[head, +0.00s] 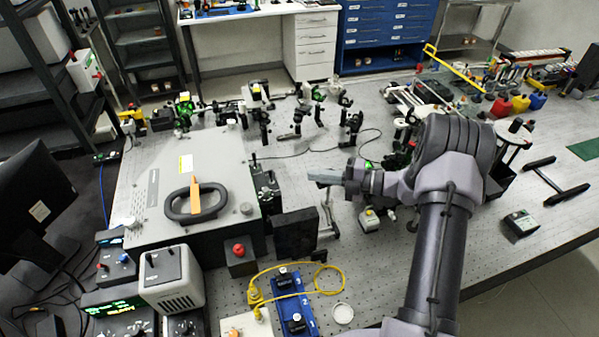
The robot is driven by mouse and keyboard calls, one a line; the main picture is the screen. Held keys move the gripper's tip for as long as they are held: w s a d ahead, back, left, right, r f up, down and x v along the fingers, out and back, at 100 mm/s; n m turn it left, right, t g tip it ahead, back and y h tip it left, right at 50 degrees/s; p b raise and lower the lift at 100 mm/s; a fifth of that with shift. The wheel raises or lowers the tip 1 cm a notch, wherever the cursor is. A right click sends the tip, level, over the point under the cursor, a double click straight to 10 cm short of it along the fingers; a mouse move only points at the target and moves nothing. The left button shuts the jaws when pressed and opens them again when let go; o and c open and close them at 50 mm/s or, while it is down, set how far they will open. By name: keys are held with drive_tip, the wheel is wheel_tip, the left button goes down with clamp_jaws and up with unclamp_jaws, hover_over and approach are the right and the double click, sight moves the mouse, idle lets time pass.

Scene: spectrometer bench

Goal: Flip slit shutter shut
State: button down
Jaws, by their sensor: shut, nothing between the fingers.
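A large grey spectrometer housing (150,215) stands at the left of the bench. On its right side wall is a dark slit assembly (266,188) with a thin upright piece at its top, which may be the shutter lever (255,160). It is too small to tell whether the shutter is open or shut. My gripper (318,177) is shut and empty, pointing left. In the picture it is to the right of the slit assembly, with a gap between them. My arm hides part of the bench at the right.
A black block (296,234) stands below and left of my gripper. Several optics mounts (264,128) stand behind. A red-knobbed box (239,252) and a yellow cable (322,268) lie in front. A black looped handle (195,205) with an orange tag tops the housing.

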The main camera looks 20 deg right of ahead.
drive_tip(key=shift+v, duration=1.7)
drive_tip(key=shift+d, duration=0.15)
